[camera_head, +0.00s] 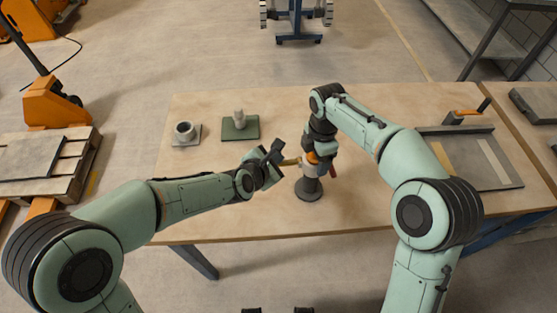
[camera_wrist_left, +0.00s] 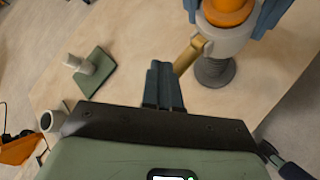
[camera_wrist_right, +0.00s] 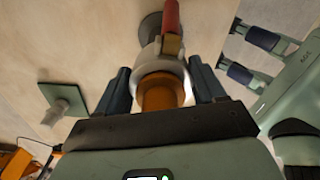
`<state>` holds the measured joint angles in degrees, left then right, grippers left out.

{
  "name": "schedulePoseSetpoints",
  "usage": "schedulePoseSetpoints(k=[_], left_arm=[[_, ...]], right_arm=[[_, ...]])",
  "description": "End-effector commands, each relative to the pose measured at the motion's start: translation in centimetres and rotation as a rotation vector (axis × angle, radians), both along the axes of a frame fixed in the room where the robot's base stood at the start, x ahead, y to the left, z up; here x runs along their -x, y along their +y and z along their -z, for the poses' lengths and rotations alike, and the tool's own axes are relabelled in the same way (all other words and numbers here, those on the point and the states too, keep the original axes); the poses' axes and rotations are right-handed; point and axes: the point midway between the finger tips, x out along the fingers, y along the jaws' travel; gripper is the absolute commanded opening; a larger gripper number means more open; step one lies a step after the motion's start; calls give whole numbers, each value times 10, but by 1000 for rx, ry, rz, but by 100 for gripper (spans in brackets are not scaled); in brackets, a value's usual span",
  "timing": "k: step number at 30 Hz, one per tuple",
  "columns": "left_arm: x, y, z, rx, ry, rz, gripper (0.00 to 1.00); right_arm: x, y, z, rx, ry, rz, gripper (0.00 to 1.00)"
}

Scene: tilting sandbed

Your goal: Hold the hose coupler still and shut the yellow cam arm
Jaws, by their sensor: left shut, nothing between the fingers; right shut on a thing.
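The hose coupler, a pale grey collar (camera_head: 310,168) with an orange top (camera_wrist_left: 229,12), stands upright on a dark round base (camera_head: 308,190). The yellow cam arm (camera_head: 290,161) sticks out from its left side and slants down and outward in the left wrist view (camera_wrist_left: 188,54). A red cam arm (camera_wrist_right: 171,28) is on another side. My right gripper (camera_wrist_right: 162,85) is shut on the coupler from above, one finger on each side. My left gripper (camera_wrist_left: 163,70) is shut and empty, its fingertips beside the yellow arm's outer end. I cannot tell whether they touch.
A green plate (camera_head: 250,133) with a pale plug (camera_head: 239,118) and a grey cup-like fitting (camera_head: 185,131) stand at the back left. A shallow grey tray (camera_head: 505,155) lies at the right. The wooden table's (camera_head: 215,215) front left is clear.

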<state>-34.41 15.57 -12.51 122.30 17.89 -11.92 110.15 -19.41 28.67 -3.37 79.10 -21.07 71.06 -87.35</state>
Motion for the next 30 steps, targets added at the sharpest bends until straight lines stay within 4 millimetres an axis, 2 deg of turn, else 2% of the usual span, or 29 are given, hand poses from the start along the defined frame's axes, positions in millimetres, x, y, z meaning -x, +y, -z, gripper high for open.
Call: schedulePoseSetpoints(k=[30], left_arm=[[0,-2,14,-2,3,0,0]], right_arm=[[0,1,-1,-3,-1,-3,22]])
